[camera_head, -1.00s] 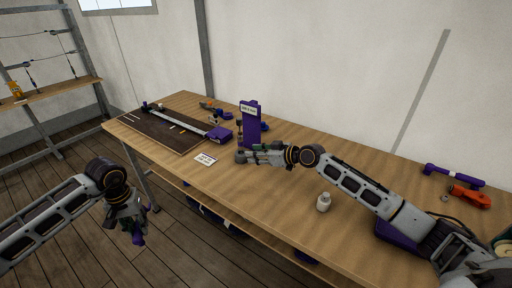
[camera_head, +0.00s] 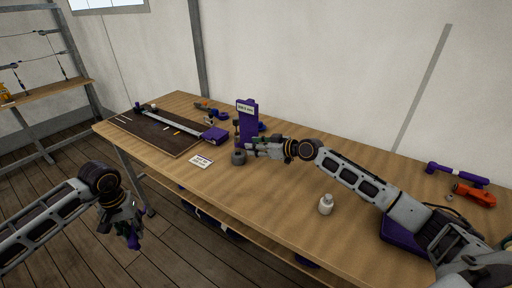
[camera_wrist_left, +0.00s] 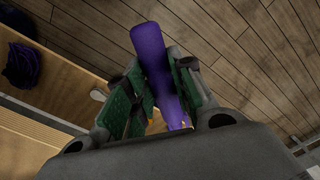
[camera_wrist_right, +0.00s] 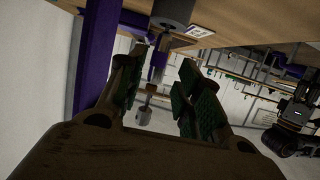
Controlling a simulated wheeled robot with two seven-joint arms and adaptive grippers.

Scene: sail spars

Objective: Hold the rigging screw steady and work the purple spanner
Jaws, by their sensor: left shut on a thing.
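My left gripper (camera_head: 132,232) hangs over the floor in front of the bench. It is shut on a purple bar-shaped tool, likely the purple spanner (camera_wrist_left: 150,50), which sticks out past the green finger pads. My right gripper (camera_head: 250,147) is beside the purple upright stand (camera_head: 249,118) on the bench. In the right wrist view its fingers (camera_wrist_right: 160,75) are apart. A small purple and metal piece (camera_wrist_right: 145,112) shows between and beyond them, apparently clear of the pads. I cannot tell for certain whether it is the rigging screw.
A grey round pot (camera_head: 239,157) sits just below my right gripper. A dark board (camera_head: 150,135) with a rail and purple block lies to the left.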

